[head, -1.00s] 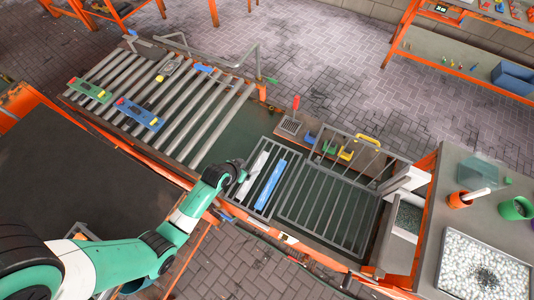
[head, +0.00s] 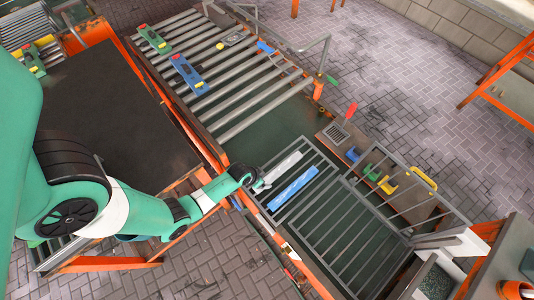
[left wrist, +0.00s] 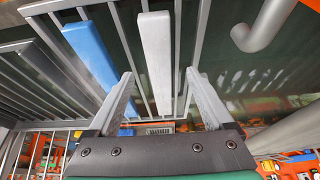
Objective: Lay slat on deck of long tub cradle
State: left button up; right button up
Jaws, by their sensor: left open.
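A white slat (head: 284,165) and a blue slat (head: 292,188) lie side by side on a grey barred rack (head: 311,163) in the head view. The left wrist view also shows the white slat (left wrist: 157,55) and the blue slat (left wrist: 91,52) on the bars. My left gripper (head: 261,185) is at the near end of the white slat. In the left wrist view its open fingers (left wrist: 160,73) stand on either side of the white slat's line, with a gap on both sides. I cannot tell which part is the cradle's deck. My right gripper is out of view.
A second barred grid (head: 345,225) adjoins the rack on the right. A roller conveyor (head: 235,85) carries green and blue tools at the upper left. A dark table top (head: 120,100) is at left. Yellow, green and blue holders (head: 370,173) stand behind the grid.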

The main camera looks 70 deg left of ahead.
aim_at(267, 181)
pick_arm(q)
jog(key=b+x, duration=0.3)
jog(key=x, duration=0.2)
jog(key=shift+w+d+f, duration=0.1)
jog(key=shift+f, duration=0.2)
jog(key=shift+c, duration=0.2)
jog(key=shift+r, duration=0.1)
grip_shut()
